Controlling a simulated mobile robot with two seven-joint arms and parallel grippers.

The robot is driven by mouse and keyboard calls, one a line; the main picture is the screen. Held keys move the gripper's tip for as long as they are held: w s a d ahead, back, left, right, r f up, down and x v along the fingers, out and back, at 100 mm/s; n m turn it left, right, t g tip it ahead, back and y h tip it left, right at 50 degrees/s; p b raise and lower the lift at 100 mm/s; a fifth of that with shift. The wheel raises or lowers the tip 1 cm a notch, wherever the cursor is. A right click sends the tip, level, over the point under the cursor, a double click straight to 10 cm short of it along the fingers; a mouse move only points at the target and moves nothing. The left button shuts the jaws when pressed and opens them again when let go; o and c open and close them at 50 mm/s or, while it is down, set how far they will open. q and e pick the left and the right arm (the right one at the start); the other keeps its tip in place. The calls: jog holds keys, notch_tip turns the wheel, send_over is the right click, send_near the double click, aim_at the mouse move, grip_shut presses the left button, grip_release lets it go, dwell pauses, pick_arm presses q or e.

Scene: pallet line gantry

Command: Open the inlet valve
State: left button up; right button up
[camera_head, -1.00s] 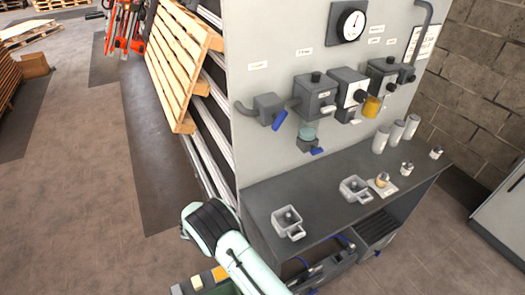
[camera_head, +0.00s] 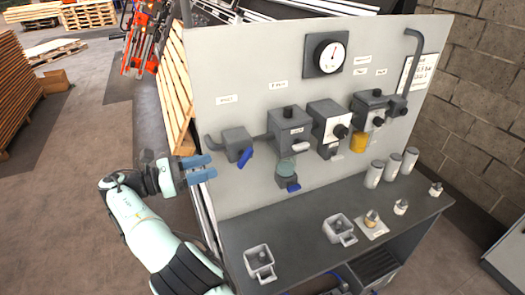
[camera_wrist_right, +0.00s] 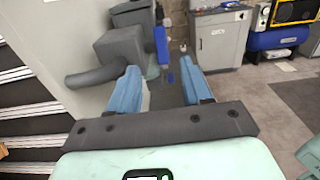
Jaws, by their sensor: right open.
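The inlet valve (camera_head: 237,144) is a grey block at the left end of the upright panel, with a pipe bend on its left. Its blue lever handle (camera_head: 246,158) slants down from the block's right side. My right gripper (camera_head: 213,167) is open and empty, its blue fingers just left of the valve and apart from the handle. In the right wrist view, the grey valve body (camera_wrist_right: 119,48) is at upper left. The blue handle (camera_wrist_right: 161,46) stands beyond the gap between the open fingers (camera_wrist_right: 160,75). My left gripper is not in view.
A grey bench (camera_head: 300,222) below holds cups and canisters. A wooden pallet (camera_head: 176,95) leans behind the panel's left edge. Floor to the left is open.

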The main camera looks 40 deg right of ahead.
aim_at(244, 156)
jog(key=x, duration=0.6)
jog(key=b+x, duration=0.1)
jog(key=x, duration=0.5)
jog(key=shift+s+d+r, duration=0.1)
jog(key=shift+s+d, duration=0.05)
jog(key=shift+s, duration=0.15)
jog(key=shift+d, duration=0.35)
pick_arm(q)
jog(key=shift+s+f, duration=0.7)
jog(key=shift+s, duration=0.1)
pick_arm(e)
grip_shut()
